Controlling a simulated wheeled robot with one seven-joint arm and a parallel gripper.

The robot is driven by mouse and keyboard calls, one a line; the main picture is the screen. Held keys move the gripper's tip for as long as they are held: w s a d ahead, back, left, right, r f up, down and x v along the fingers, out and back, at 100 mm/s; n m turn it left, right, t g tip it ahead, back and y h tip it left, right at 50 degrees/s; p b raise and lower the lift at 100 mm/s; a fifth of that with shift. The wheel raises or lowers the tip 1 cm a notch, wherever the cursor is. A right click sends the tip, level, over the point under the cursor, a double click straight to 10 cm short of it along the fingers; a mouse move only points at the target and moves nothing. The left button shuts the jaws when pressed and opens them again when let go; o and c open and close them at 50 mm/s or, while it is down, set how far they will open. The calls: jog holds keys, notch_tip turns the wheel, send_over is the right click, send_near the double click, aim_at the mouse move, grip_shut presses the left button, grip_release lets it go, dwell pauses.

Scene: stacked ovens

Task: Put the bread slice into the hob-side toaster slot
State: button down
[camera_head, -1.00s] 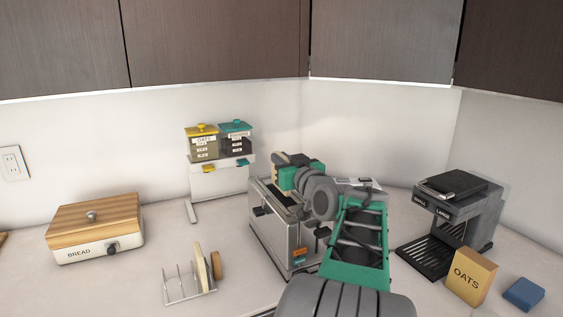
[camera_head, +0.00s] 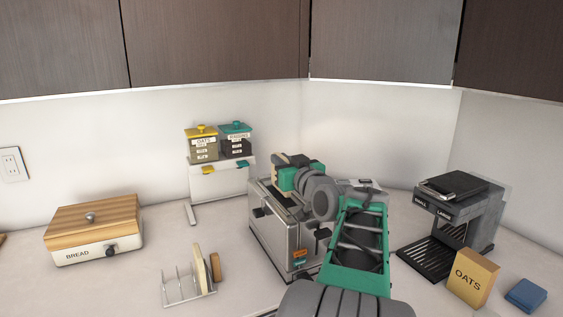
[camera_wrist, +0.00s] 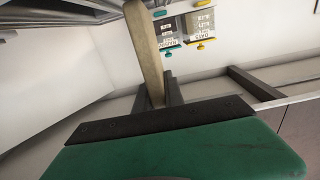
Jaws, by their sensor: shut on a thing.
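The toaster (camera_head: 277,238) is a silver box standing in the counter corner, with dark levers and a small orange label on its front. My gripper (camera_head: 281,176) is over its top, coming from the right. It is shut on a tan bread slice (camera_wrist: 145,50), which shows edge-on between the fingers in the wrist view. In the head view only a sliver of the slice (camera_head: 275,179) shows beside the green gripper body, just above the toaster top. My gripper and arm hide much of the slots; I cannot tell which slot the slice is over or whether its lower edge is inside.
A toast rack (camera_head: 181,290) with bread pieces stands front left of the toaster. A bread box (camera_head: 95,235) is at left. A stand (camera_head: 218,178) with two canisters is behind the toaster. A coffee machine (camera_head: 470,212), an oats box (camera_head: 472,278) and a blue block (camera_head: 525,295) are at right.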

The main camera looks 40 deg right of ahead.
jog(key=shift+f+b, duration=1)
jog(key=shift+r, duration=0.2)
jog(key=shift+r, duration=0.45)
jog(key=shift+b, duration=0.95)
dwell(1.1)
jog(key=shift+f+b, duration=0.55)
jog(key=c, duration=1.3)
grip_release()
jog(key=shift+c, duration=0.2)
jog(key=b+v, duration=0.1)
jog(key=v, duration=0.7)
jog(key=shift+w, duration=0.1)
